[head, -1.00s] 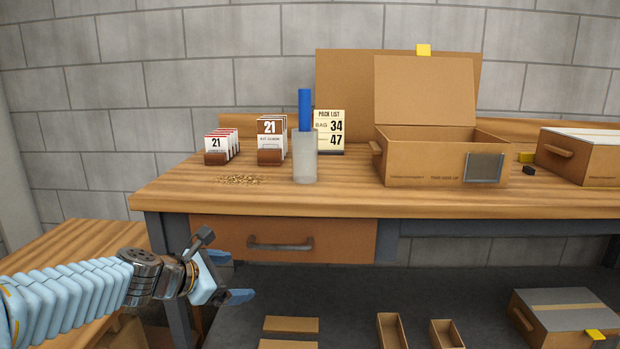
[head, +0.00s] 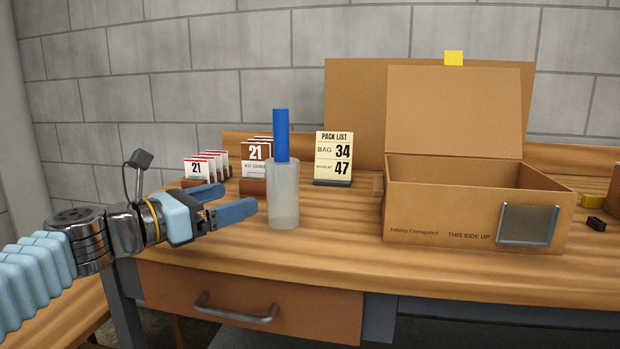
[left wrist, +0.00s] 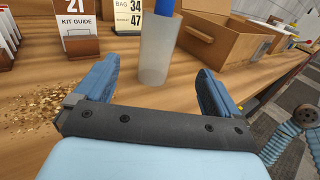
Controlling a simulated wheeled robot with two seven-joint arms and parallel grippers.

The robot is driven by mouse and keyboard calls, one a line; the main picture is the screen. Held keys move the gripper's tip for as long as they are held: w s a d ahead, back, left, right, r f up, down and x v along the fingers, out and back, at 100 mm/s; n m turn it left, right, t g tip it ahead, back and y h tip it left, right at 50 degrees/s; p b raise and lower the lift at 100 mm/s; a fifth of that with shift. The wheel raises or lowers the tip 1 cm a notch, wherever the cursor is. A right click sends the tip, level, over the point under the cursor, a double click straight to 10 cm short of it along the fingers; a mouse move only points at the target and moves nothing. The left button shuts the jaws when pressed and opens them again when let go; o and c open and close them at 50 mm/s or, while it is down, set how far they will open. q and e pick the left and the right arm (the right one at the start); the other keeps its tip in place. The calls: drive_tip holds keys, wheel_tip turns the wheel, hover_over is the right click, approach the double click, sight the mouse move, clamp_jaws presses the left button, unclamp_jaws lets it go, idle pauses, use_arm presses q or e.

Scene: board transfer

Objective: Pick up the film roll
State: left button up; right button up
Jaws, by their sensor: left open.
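The film roll (head: 283,197) stands upright on the wooden bench, a pale translucent cylinder with a blue handle (head: 281,134) rising from its top. My left gripper (head: 240,200) is open and empty, just left of the roll in the head view, with its blue fingers pointing toward it. In the left wrist view the roll (left wrist: 158,48) stands ahead, between the lines of the two open fingers (left wrist: 155,85) and beyond their tips. The top of the handle is cut off there. My right gripper is not in view.
An open cardboard box (head: 440,215) stands right of the roll. A pack list sign (head: 334,157) and numbered card stands (head: 256,168) are behind it. Brown crumbs (left wrist: 35,108) lie on the bench to the left. A drawer (head: 250,305) is below the bench top.

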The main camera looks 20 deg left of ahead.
sight(270, 187)
use_arm(q)
drive_tip(key=x, duration=0.9)
drive_tip(key=shift+s, duration=0.1)
drive_tip(key=shift+x, duration=2.8)
drive_tip(key=shift+a, duration=0.15)
drive_tip(key=c, duration=1.2)
drive_tip(key=shift+c, duration=0.2)
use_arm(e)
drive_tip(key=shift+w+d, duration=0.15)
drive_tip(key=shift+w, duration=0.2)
